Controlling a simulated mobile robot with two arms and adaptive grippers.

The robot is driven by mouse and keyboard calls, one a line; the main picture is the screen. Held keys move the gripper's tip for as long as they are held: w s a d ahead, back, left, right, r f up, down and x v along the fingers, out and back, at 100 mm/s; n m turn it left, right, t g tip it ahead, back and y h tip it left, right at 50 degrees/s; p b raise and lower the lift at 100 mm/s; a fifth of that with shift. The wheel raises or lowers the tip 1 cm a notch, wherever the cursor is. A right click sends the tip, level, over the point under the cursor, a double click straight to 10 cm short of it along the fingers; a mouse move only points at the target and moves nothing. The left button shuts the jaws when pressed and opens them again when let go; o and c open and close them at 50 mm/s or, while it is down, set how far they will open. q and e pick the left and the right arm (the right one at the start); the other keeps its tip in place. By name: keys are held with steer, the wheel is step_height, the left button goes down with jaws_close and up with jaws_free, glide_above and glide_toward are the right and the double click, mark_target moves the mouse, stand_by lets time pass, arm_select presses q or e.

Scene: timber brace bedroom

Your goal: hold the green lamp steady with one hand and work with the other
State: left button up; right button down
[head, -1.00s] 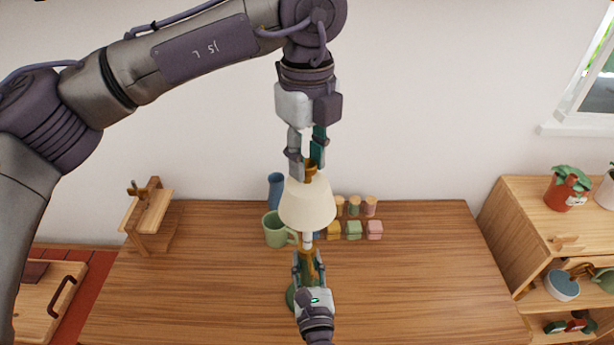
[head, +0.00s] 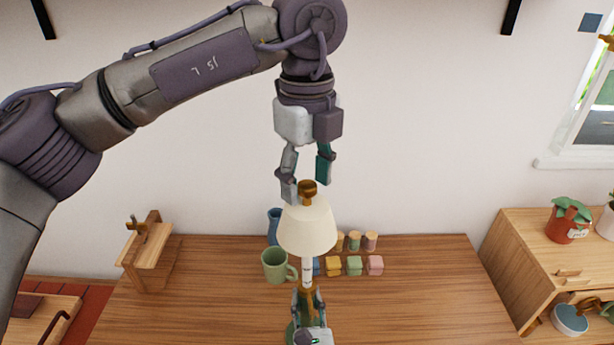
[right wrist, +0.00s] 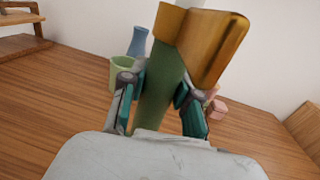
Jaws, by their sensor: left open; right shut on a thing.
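The green lamp stands upright on the wooden table, with a cream shade (head: 307,228), a brass knob (head: 308,190) on top and a white stem (head: 307,268) below the shade. My right gripper (head: 309,303) is shut on the lamp's green body, below its brass collar. In the right wrist view the green body (right wrist: 160,92) stands between the fingers, under the brass collar (right wrist: 205,45). My left gripper (head: 306,187) is open above the shade, its fingertips near the knob, one on each side in the picture; I cannot tell whether they touch it. The lamp's base is mostly hidden.
A green mug (head: 274,265) and a blue vase (head: 274,225) stand left of the lamp. Several small coloured blocks (head: 354,265) and capped jars (head: 371,241) are right of it. A wooden stand (head: 150,255) is at the table's left. The table's right part (head: 430,285) is clear.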

arm_select(q)
step_height(320, 180, up, 12)
stand_by(0.4)
arm_select(e)
steer(key=c, duration=0.8)
jaws_free()
steer(key=shift+o, duration=0.2)
steer(key=shift+s, duration=0.1)
